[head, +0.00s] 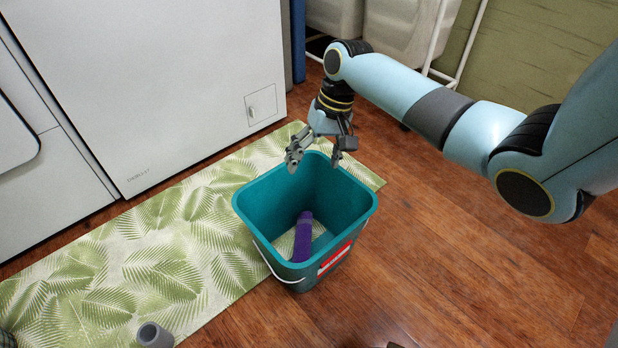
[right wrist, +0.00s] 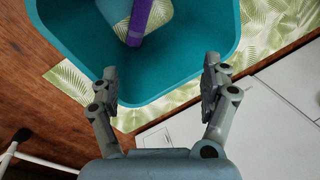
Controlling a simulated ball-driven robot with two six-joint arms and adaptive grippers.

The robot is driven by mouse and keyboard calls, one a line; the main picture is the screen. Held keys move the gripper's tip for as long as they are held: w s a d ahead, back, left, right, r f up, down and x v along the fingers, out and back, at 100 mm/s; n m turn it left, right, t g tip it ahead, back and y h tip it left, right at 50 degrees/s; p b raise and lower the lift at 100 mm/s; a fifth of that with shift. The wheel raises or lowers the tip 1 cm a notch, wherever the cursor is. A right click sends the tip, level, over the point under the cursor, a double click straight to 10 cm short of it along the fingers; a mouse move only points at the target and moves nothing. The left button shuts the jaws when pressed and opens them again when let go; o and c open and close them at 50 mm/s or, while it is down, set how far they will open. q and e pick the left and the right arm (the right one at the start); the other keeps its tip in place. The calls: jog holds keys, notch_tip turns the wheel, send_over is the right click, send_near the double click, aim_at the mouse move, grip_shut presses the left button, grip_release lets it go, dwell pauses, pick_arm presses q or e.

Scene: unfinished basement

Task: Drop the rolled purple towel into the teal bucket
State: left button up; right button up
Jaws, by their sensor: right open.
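The teal bucket (head: 257,212) stands upright, partly on the leaf-patterned mat. Its wire handle hangs down at the near side. The rolled purple towel (head: 303,238) is inside the bucket, low down, with its near end hidden behind the front wall in the head view. In the right wrist view the towel (right wrist: 141,18) shows inside the bucket (right wrist: 190,80), cut off by the top edge. My right gripper (head: 315,161) is open and empty above the bucket's far rim, apart from the towel. Its spread fingers (right wrist: 161,70) also show in the right wrist view. My left gripper is not seen.
The mat (head: 150,250) lies along white appliances (head: 150,80) at the left and back. A grey cylinder (head: 154,336) is at the bottom edge. White bins (head: 405,30) and a white rack stand at the back. The wooden floor (head: 430,260) at right is mostly clear.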

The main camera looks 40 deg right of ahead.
jog(key=v, duration=0.8)
jog(key=shift+r, duration=0.45)
jog(key=shift+s+d+f, duration=0.1)
jog(key=shift+d, duration=0.05)
